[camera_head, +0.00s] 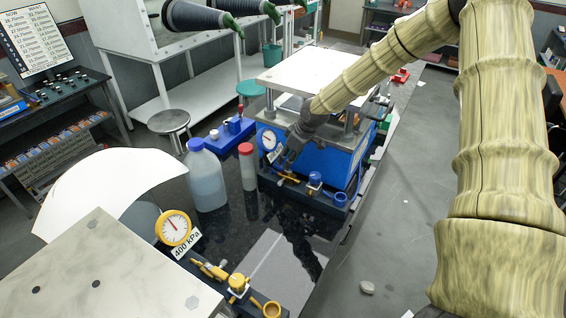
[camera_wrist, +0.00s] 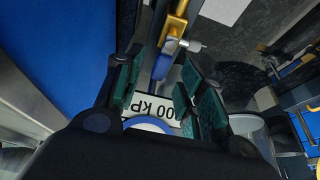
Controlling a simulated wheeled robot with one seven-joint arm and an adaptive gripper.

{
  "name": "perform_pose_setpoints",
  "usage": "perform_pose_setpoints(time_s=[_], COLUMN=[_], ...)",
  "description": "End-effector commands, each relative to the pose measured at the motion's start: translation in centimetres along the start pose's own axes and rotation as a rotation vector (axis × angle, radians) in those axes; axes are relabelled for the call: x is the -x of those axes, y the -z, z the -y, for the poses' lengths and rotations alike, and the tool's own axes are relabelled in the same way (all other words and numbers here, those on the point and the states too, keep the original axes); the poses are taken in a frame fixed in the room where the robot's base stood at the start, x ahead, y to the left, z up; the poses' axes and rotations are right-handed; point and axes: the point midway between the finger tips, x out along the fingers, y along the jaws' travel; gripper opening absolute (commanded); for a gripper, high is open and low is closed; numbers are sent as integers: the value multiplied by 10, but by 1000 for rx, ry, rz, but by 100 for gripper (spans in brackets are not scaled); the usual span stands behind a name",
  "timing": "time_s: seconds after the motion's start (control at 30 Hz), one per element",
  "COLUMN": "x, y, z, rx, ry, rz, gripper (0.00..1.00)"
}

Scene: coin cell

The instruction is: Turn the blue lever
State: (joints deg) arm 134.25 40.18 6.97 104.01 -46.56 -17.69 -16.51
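The blue lever (camera_wrist: 164,66) shows in the wrist view, joined to a yellow fitting (camera_wrist: 174,26). My gripper (camera_wrist: 162,82) has its green-padded fingers apart, one on each side of the lever, with visible gaps. Below the lever, between the fingers, are a white pressure label (camera_wrist: 153,106) and a blue-rimmed round part. In the head view my gripper (camera_head: 289,152) is at the front of the blue press (camera_head: 338,160), beside its blue-rimmed gauge (camera_head: 268,140). There the gripper seems to hide the lever; the yellow fitting (camera_head: 287,177) shows just below it.
A blue knob (camera_head: 315,179) and blue cup (camera_head: 340,199) stand right of the fitting. A red-capped bottle (camera_head: 247,170) and a large blue-capped jug (camera_head: 205,180) stand to the left. A second station with a yellow gauge (camera_head: 174,227) and yellow valve parts is nearer.

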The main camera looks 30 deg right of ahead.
Motion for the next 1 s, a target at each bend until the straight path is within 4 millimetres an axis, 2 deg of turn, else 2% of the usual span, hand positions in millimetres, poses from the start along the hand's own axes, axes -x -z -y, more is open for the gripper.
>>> perform_pose_setpoints(time_s=[0.4, 0.93, 1.0], x=[-39, -47, -47], y=[4, 4, 3], z=[-2, -2, -2], rx=[0, 0, 0], ry=[4, 3, 3], rz=[5, 4, 4], gripper=[39, 39, 28])
